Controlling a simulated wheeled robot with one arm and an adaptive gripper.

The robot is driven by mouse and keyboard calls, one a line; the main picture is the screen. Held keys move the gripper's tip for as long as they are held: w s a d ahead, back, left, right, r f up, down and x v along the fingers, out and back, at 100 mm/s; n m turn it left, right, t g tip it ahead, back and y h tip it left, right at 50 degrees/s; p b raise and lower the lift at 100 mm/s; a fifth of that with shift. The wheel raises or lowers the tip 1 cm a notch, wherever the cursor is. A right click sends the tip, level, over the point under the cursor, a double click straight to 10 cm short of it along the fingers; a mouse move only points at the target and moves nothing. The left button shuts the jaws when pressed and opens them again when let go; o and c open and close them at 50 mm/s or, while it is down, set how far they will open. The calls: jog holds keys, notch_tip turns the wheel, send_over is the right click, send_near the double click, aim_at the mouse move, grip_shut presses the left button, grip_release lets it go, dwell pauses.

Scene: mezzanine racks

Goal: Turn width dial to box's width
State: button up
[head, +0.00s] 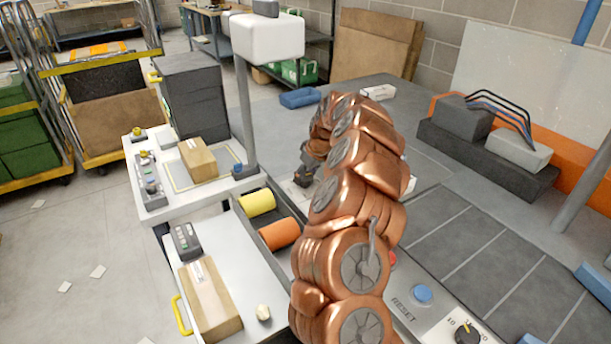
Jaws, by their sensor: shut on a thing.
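My copper-coloured arm rises through the middle of the head view and bends down at its far end. My dark gripper (304,174) is small there, low at the grey machine's left edge. It is shut on what looks like a dial, mostly hidden by the fingers, so its setting cannot be read. A brown cardboard box (198,160) lies on the white table inside a yellow outline, left of the gripper and apart from it. A black dial with a pale pointer (467,333) is on the panel at the bottom right.
A second cardboard box (208,302) lies on the nearer white surface. Yellow (257,202) and orange (279,234) rollers lie beside the arm. A blue button (422,293) marked RESET is near the dial. A post with a white head (267,38) stands behind the table.

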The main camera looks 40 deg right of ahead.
jog(key=m+b, duration=0.1)
jog(key=m+h+b, duration=0.1)
jog(key=b, duration=0.1)
jog(key=shift+f, duration=0.25)
jog(key=m+h+b, duration=0.1)
jog(key=m+b, duration=0.2)
jog(key=m+h+b, duration=0.1)
jog(key=m+b, duration=0.3)
jog(key=b, duration=0.1)
jog(key=shift+w+a+g+b, duration=0.1)
jog(key=shift+a+g+b, duration=0.05)
jog(key=shift+g+b, duration=0.25)
jog(key=shift+a+r+m+h+b, duration=0.15)
jog(key=shift+m+h+b, duration=0.35)
jog(key=shift+m+b, duration=0.6)
jog(key=shift+r+g, duration=0.15)
jog(key=shift+g, duration=0.15)
jog(key=o, duration=1.2)
